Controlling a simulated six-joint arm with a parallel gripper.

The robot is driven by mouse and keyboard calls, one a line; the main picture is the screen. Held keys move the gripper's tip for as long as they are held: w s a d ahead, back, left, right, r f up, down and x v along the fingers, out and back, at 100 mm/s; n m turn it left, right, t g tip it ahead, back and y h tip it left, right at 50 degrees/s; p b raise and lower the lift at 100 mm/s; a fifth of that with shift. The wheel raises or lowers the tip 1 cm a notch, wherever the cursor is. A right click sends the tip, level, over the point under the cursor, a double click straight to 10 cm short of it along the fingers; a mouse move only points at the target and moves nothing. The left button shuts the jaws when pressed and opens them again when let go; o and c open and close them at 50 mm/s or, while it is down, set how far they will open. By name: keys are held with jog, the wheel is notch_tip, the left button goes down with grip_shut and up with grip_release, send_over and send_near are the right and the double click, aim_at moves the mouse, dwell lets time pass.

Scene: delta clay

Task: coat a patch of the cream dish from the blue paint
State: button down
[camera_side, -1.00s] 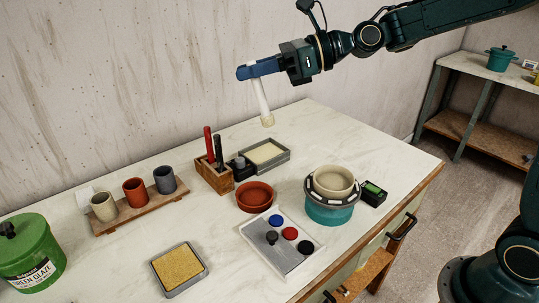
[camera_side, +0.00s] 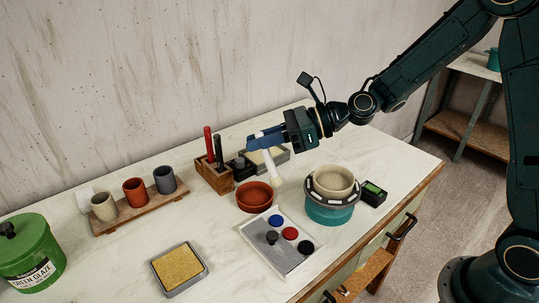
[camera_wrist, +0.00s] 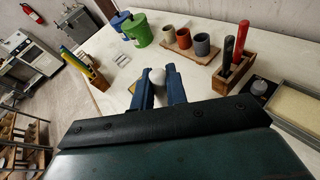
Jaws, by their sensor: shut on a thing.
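My gripper (camera_side: 258,142) is shut on a white handled tool (camera_side: 274,168) with a pale tip, which hangs down and leans slightly. In the wrist view its rounded white end (camera_wrist: 152,83) shows between the blue fingers. In the side view the tip appears by the back right rim of the terracotta bowl, above the paint tray in the picture; I cannot tell its height. The blue paint (camera_side: 276,221) is a round spot on the white-rimmed tray (camera_side: 254,240). The cream dish (camera_side: 333,189) sits upright on a teal turntable (camera_side: 330,213), right of the tool.
The tray also holds red (camera_side: 290,233) and black (camera_side: 306,247) paint and a dark knob (camera_side: 271,238). The terracotta bowl (camera_side: 254,196) and wooden tool holder (camera_side: 213,177) stand close by. A small black device (camera_side: 373,194) is beside the turntable.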

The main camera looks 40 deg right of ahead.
aim_at(268, 160)
jog(key=shift+f, duration=1.95)
jog(key=shift+f, duration=0.1)
jog(key=shift+f, duration=2.9)
jog(key=shift+f, duration=0.6)
jog(key=shift+r, duration=0.15)
notch_tip(268, 160, up, 7)
jog(key=shift+d, duration=0.15)
dwell(0.3)
